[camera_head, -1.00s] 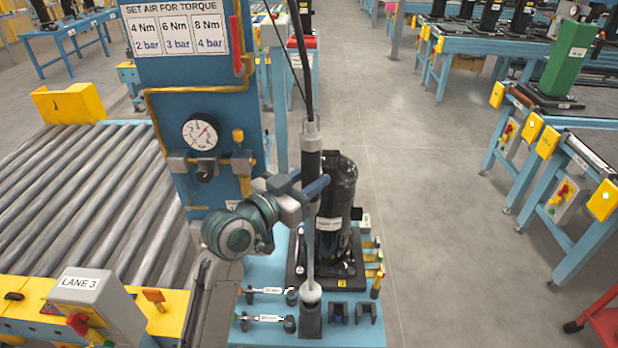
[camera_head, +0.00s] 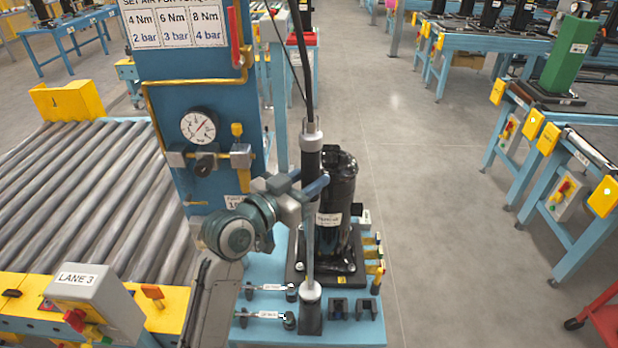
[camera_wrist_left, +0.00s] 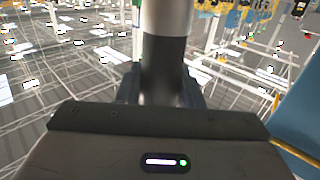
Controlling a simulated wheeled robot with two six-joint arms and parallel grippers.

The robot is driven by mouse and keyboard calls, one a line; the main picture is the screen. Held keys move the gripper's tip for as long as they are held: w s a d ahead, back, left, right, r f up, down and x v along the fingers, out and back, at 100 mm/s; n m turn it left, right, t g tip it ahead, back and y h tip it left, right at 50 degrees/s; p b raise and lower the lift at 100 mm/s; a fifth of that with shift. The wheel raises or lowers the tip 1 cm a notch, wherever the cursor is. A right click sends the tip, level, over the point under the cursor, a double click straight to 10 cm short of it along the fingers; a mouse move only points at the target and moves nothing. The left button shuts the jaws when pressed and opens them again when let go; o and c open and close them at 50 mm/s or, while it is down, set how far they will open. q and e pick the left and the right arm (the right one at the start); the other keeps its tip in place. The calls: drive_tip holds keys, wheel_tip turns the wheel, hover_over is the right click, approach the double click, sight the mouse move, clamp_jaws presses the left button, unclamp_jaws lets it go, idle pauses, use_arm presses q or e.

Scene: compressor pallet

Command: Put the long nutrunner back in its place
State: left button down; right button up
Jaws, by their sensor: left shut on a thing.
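The long nutrunner (camera_head: 312,162) hangs upright from a hose, with a black and silver upper body and a thin grey shaft. My left gripper (camera_head: 312,190) is shut on its body, and the held body also shows in the left wrist view (camera_wrist_left: 163,60). The nutrunner's lower end (camera_head: 311,291) is at the mouth of a dark holder (camera_head: 311,319) on the blue bench. I cannot tell how deep the tip sits in it. A black compressor (camera_head: 338,205) stands just behind and right of the nutrunner. My right gripper is not in view.
Two small dark holders (camera_head: 366,307) stand right of the tall holder. Two short tools (camera_head: 262,316) lie at the left of the blue bench (camera_head: 262,338). A blue panel with a gauge (camera_head: 198,127) rises behind left. A roller conveyor (camera_head: 90,195) is at the left.

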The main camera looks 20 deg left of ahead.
use_arm(q)
drive_tip(key=shift+f+b, duration=1.2)
drive_tip(key=shift+f, duration=0.2)
idle(0.4)
drive_tip(key=c, duration=0.9)
unclamp_jaws()
drive_tip(key=shift+s+f, duration=0.1)
drive_tip(key=shift+f, duration=0.1)
drive_tip(key=shift+s+a, duration=0.15)
drive_tip(key=shift+s, duration=0.15)
drive_tip(key=v, duration=1)
drive_tip(key=shift+r+b, duration=0.2)
drive_tip(key=shift+b, duration=0.2)
